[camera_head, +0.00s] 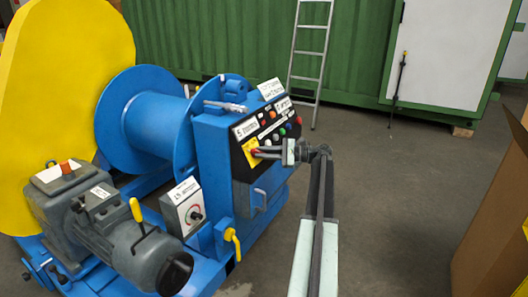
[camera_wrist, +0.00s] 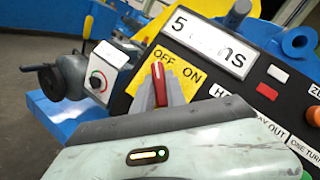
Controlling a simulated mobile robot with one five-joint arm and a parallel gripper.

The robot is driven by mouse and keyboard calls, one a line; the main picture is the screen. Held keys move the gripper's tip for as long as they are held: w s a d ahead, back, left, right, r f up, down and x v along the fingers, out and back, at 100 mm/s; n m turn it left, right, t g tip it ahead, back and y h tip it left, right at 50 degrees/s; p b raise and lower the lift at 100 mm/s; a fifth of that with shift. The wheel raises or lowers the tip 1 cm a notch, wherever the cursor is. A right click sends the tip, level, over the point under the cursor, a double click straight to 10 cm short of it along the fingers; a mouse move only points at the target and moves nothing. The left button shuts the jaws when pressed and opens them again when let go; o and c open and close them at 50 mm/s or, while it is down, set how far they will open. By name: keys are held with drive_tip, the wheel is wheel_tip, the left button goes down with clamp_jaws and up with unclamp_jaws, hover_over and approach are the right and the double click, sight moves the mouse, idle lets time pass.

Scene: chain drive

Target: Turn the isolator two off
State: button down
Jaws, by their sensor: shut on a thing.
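A red rotary handle (camera_wrist: 158,82) stands on a yellow plate (camera_wrist: 186,72) marked OFF on the left and ON on the right. My gripper (camera_wrist: 159,94) is shut on this handle, with one grey finger on each side. In the head view my gripper (camera_head: 263,152) reaches from the right to the yellow plate (camera_head: 250,155) at the lower left of the black panel, and only a little red (camera_head: 255,152) shows. I cannot read a label naming this switch as isolator two.
A grey box with a dial (camera_head: 187,206) stands lower left on the blue winch (camera_head: 160,105). A cardboard box (camera_head: 497,215) stands at the right. The floor between is clear.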

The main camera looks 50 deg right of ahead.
drive_tip(key=shift+w+d, duration=0.1)
drive_tip(key=shift+d, duration=0.1)
drive_tip(key=c, duration=1.4)
unclamp_jaws()
drive_tip(key=shift+o, duration=0.2)
drive_tip(key=shift+a, duration=0.1)
drive_tip(key=v, duration=0.8)
drive_tip(key=shift+a, duration=0.1)
